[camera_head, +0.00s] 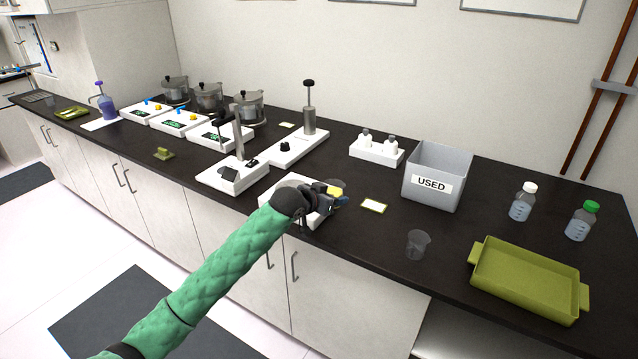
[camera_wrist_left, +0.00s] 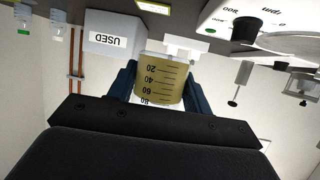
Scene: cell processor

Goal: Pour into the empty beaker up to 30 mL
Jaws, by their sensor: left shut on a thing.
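My left gripper (camera_head: 328,195) reaches over the bench front, above a white device, and is shut on a beaker of yellow liquid (camera_head: 336,186). In the left wrist view, this held beaker (camera_wrist_left: 163,82) shows printed marks of 20, 40, 60 and 80 between the dark blue fingers; the picture is upside down. The clear empty beaker (camera_head: 418,244) stands upright near the counter's front edge, to the right of my left gripper and apart from it. My right gripper is not in view.
A grey bin marked USED (camera_head: 433,178) stands behind the empty beaker. A green tray (camera_head: 525,281) and two capped bottles (camera_head: 522,203) (camera_head: 580,222) are at the right. A yellow-edged card (camera_head: 373,206) lies near the gripper. White devices (camera_head: 234,174) crowd the left.

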